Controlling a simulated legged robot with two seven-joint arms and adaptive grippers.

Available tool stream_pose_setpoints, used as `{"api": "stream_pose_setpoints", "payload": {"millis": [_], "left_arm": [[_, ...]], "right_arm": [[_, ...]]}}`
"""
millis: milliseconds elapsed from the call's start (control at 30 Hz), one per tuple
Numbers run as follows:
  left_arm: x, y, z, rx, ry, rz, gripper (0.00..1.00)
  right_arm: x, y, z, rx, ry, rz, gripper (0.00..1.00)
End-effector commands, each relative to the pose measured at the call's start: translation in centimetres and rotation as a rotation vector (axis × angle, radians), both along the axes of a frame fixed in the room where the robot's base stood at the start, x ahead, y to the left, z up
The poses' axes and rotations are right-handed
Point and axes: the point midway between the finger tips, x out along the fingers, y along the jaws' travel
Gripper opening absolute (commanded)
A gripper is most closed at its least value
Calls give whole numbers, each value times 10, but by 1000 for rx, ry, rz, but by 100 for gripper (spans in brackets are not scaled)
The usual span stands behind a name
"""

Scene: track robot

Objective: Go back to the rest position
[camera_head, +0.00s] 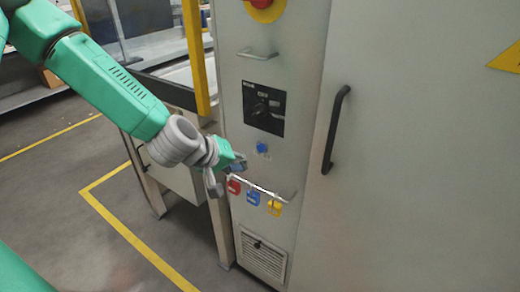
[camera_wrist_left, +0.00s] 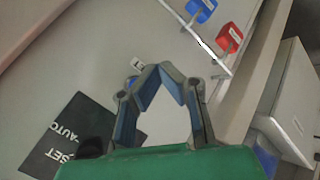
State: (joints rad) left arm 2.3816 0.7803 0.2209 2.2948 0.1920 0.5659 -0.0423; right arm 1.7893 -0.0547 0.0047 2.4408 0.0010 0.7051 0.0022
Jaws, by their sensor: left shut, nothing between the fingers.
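My left arm comes in from the upper left in the head view, and its gripper (camera_head: 232,172) is in front of the grey cabinet (camera_head: 305,60). The gripper is just above and left of the rail of padlocks. In the left wrist view the fingers (camera_wrist_left: 162,68) meet at their tips, with an empty gap behind them. The gripper is shut on nothing. My right gripper is not in view.
Red (camera_head: 234,186), blue (camera_head: 253,197) and yellow (camera_head: 274,208) padlocks hang on the rail. Above are a black rotary switch (camera_head: 264,108) and a blue button (camera_head: 261,147). A black door handle (camera_head: 335,130) is right. A yellow post (camera_head: 195,55) stands behind my arm.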

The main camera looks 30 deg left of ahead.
Motion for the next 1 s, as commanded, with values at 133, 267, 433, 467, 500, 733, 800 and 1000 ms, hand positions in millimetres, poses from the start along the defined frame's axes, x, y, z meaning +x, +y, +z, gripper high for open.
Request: {"api": "stream_pose_setpoints", "payload": {"millis": [133,267,433,467,500,733,800,1000], "left_arm": [[0,0,0,0,0,0,0],[0,0,0,0,0,0,0],[-9,-4,-14,33,30,-26,0],[-15,-6,-23,52,48,-43,0],[-24,-10,-36,84,77,-70,0],[-130,-31,-140,335,324,-355,0],[-167,-34,-165,399,395,-455,0],[-249,-35,-203,516,529,-689,0]], "right_arm": [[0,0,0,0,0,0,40],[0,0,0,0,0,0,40],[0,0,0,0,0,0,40],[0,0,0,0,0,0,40],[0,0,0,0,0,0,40],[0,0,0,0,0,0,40],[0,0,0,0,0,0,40],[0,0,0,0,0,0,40]]}}
